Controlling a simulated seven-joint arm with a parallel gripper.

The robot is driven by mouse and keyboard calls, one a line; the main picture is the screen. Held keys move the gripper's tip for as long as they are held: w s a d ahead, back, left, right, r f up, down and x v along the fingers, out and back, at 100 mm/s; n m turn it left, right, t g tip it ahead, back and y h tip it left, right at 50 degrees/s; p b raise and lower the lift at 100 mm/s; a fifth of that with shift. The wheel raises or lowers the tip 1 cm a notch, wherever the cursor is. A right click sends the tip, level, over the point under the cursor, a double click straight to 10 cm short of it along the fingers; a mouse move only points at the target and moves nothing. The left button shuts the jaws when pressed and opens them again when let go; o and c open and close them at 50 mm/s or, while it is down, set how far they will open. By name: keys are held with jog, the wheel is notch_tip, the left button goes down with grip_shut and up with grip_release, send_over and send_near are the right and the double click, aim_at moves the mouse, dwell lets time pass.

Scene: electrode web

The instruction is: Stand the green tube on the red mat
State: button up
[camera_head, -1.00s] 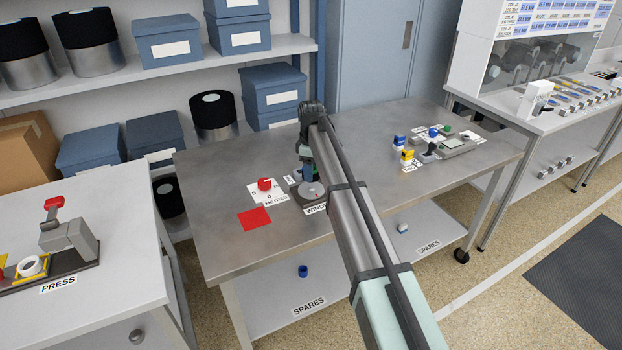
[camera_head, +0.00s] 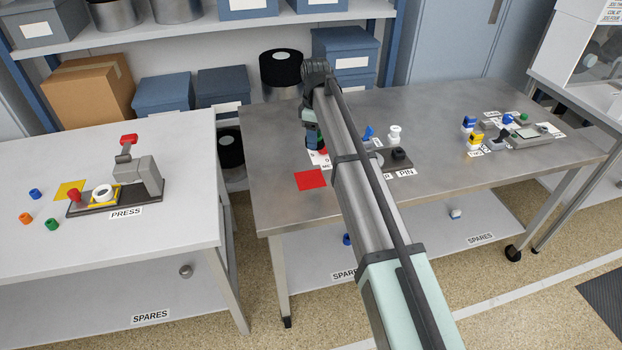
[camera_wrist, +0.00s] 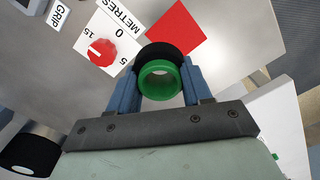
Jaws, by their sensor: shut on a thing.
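My gripper (camera_wrist: 161,88) is shut on a green tube (camera_wrist: 158,83), with a blue finger on each side in the wrist view. I look into the tube's open end; a black round part shows just behind it, and I cannot tell if it belongs to the tube.
A red dial (camera_wrist: 102,52) on a white METRES card lies beside the mat. Right of my arm is a dark block labelled PIN (camera_head: 397,158). The press (camera_head: 145,172) stands on the left table, with another green piece (camera_head: 51,223) near it.

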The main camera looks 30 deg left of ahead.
aim_at(310, 179)
jog(key=shift+s+f+m, duration=0.4)
jog(key=shift+s+f, duration=0.15)
jog(key=shift+f, duration=1.25)
jog(key=shift+s+f+m, duration=0.4)
jog(key=shift+s+f, duration=0.15)
jog(key=shift+f, duration=1.2)
jog(key=shift+s+f+m, duration=0.4)
jog(key=shift+s+f, duration=0.15)
jog(key=shift+f, duration=1.25)
jog(key=shift+f, duration=0.1)
jog(key=o, duration=1.2)
notch_tip(310, 179, up, 12)
jog(key=shift+r, duration=0.15)
jog(key=shift+w+d, duration=0.1)
